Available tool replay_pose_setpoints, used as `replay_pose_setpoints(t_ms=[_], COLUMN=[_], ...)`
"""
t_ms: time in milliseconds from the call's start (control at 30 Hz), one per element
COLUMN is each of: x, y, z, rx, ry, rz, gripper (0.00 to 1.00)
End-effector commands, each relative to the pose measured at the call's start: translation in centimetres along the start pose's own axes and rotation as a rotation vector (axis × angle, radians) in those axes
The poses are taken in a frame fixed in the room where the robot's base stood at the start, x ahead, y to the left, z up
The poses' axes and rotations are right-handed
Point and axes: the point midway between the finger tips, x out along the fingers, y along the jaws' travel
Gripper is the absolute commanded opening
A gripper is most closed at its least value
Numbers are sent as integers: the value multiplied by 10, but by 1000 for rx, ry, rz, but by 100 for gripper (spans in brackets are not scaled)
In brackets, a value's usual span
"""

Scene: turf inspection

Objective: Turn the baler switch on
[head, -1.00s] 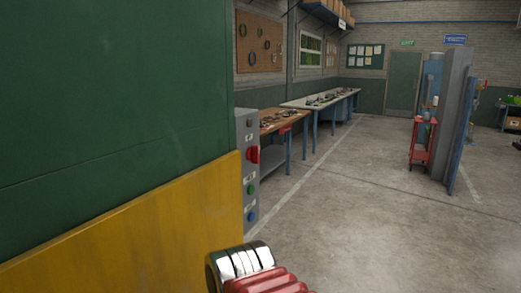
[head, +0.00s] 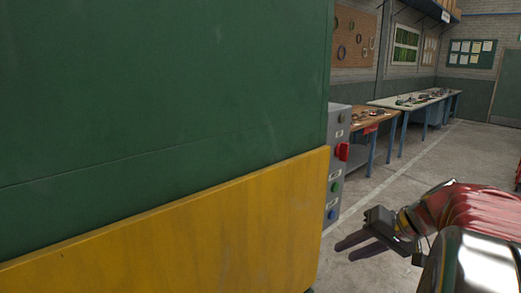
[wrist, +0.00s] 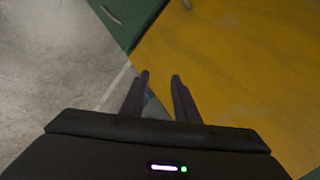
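The baler (head: 160,90) is a large green body with a yellow lower panel (head: 190,230), filling the left of the head view. A grey control box (head: 338,125) stands at its right edge. On the box is a red switch (head: 342,151), with a green button (head: 335,187) and a blue button (head: 332,214) below it. The switch's exact setting is too small to read. My gripper (head: 346,251) is open and empty, below and to the right of the box, apart from it. In the wrist view my gripper (wrist: 160,76) points towards the yellow panel; the switch is not visible there.
A wooden bench (head: 372,117) and a long white-topped bench (head: 425,98) run along the wall behind the box. The concrete floor (head: 400,180) right of the box is open. A pegboard (head: 354,38) hangs on the wall.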

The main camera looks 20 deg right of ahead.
Motion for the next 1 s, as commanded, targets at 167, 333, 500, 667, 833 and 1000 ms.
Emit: replay_pose_setpoints(t_ms=[167, 333, 500, 667, 833, 1000], x=[-40, -84, -128, -164, -180, -183], y=[16, 17, 6, -11, -25, -29], z=[-64, -113, -148, -167, -172, -172], rx=[-108, -300, -540, -777, -943, -990], ry=[161, 346, 538, 701, 794, 815], rz=[-173, -295, -366, -392, -386, -381], gripper=[28, 28, 28, 28, 28, 28])
